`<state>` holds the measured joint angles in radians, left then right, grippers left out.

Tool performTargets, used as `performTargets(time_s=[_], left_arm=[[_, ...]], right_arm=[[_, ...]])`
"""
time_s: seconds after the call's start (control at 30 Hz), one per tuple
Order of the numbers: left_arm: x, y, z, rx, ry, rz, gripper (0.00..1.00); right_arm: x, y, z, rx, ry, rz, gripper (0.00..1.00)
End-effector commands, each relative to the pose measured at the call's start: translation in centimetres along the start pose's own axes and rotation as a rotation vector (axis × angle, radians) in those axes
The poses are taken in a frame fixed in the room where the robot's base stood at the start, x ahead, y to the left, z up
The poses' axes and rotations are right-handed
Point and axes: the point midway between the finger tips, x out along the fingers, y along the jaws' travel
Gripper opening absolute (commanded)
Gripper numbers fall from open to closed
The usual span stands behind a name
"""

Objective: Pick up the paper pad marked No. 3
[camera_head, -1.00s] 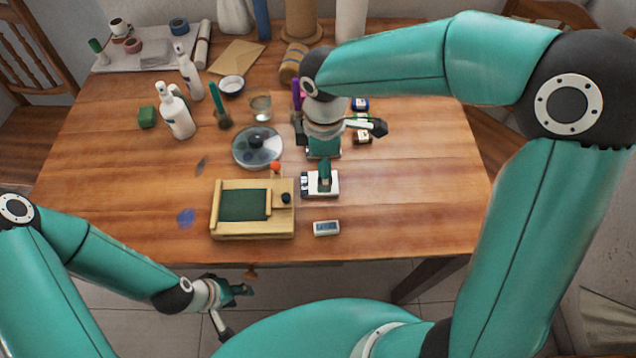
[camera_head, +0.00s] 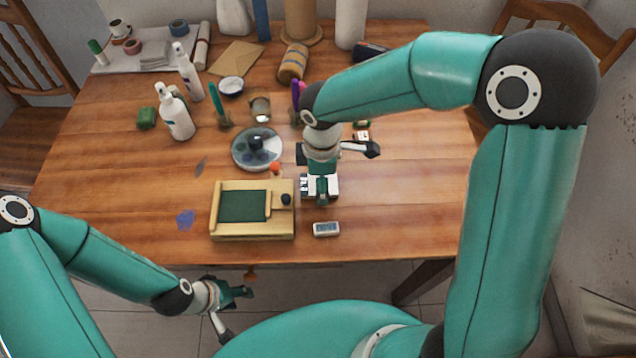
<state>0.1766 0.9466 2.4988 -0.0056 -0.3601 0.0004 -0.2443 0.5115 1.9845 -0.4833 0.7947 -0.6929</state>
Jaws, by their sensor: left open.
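No marking "No. 3" is legible, so I cannot tell which item is the paper pad. A small white block (camera_head: 333,187) with dark marks on its left side and a green part on top sits right of the wooden frame. My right gripper (camera_head: 321,180) is directly over this block and partly hides it; whether it touches and how its fingers stand is unclear. A small pale and dark item (camera_head: 362,136) lies behind, right of the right gripper. My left gripper (camera_head: 240,290) is open and empty, in front of the table's front edge.
A wooden frame with a green panel (camera_head: 243,206) and a small digital display (camera_head: 326,229) are close to the block. A round dish (camera_head: 257,149), white bottles (camera_head: 177,113) and a twine roll (camera_head: 292,63) stand further back.

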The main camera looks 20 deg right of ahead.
Motion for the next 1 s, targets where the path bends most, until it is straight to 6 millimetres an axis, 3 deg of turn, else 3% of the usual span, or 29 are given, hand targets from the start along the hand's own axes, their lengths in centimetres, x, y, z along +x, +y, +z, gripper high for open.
performTargets(time_s=[0.03, 0.27, 0.57, 1.0], left_arm=[[0.0, 0.0, 0.0, 0.0, 0.0, 0.0, 0.44], [0.0, 0.0, 0.0, 0.0, 0.0, 0.0, 0.44], [-0.1, 0.0, 0.0, 0.0, 0.0, 0.0, 0.44], [-0.7, 0.3, 0.0, 0.0, 0.0, 0.0, 0.44]], right_arm=[[0.0, 0.0, 0.0, 0.0, 0.0, 0.0, 0.61], [0.0, 0.0, 0.0, 0.0, 0.0, 0.0, 0.25], [-0.6, 0.1, 0.0, 0.0, 0.001, 0.002, 0.25], [-7.9, 0.1, 0.0, 0.001, 0.002, 0.005, 0.25]])
